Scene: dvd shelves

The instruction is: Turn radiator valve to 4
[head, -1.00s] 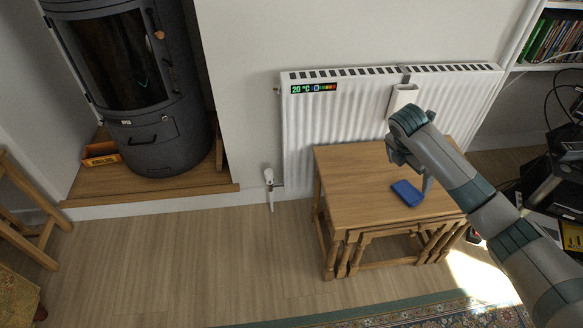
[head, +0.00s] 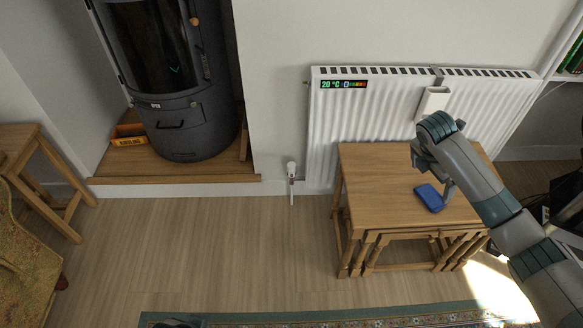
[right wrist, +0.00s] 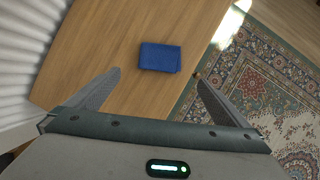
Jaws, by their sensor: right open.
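The white radiator valve (head: 291,170) stands on a short pipe at the lower left end of the white radiator (head: 325,130), near the floor. Its number markings are too small to read. My right gripper (head: 433,174) is open and empty above the wooden nesting table, well to the right of the valve. In the right wrist view my gripper's two fingers (right wrist: 158,82) are spread apart over the tabletop, and the valve is not in that view.
A dark stove (head: 180,90) stands left on a wooden hearth (head: 170,172). The floor (head: 240,240) before the valve is clear.

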